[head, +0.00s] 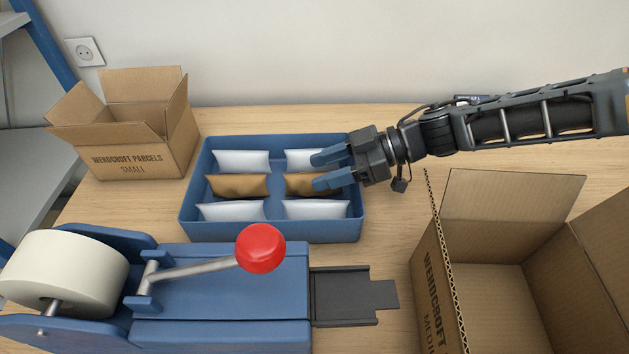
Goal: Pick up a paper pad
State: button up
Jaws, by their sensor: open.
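Two brown paper pads lie in the middle row of a blue tray (188,216), a left paper pad (238,186) and a right paper pad (300,185). My gripper (320,171) reaches in from the right with its fingers apart and nothing seen between them. In the picture, its fingertips overlap the right paper pad and the white pad behind it. The fingers hide part of the right paper pad. I cannot tell how high the fingers are above it or whether they touch it.
Several white pads (241,161) fill the tray's other rows. An open small box (135,150) stands at left, an open medium box (440,285) at right. A blue dispenser (210,290) with a paper roll (70,270) and red-knobbed lever (261,248) stands in front.

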jog(key=c, duration=0.7)
jog(key=shift+r, duration=0.1)
